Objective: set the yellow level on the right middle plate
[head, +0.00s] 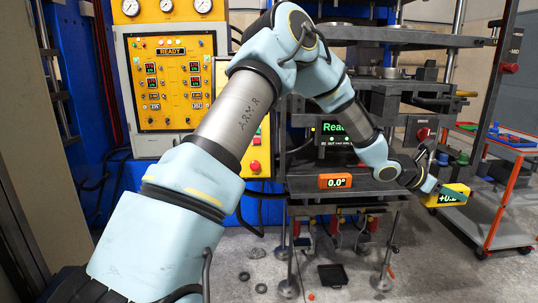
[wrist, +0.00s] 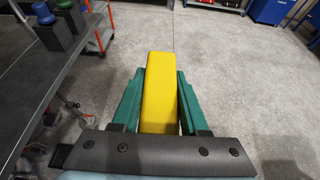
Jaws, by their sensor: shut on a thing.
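The yellow level (head: 455,193) is in my gripper at the right of the head view, its display reading about +0.2. In the wrist view the same level (wrist: 160,92) sits lengthwise between the two green fingers. My gripper (wrist: 161,80) is shut on it and holds it over open floor. In the head view my gripper (head: 436,187) is right of the press and below its dark plates (head: 392,100). I cannot tell for sure which surface is the right middle plate. An orange level (head: 335,181) reading 0.0° is at the lower front of the press.
A yellow control panel (head: 173,82) reading READY stands at the left. An orange-framed cart (head: 492,190) with trays is close to the right of my gripper. In the wrist view, a dark surface (wrist: 88,65) lies at the left; grey floor (wrist: 245,75) is clear ahead and right.

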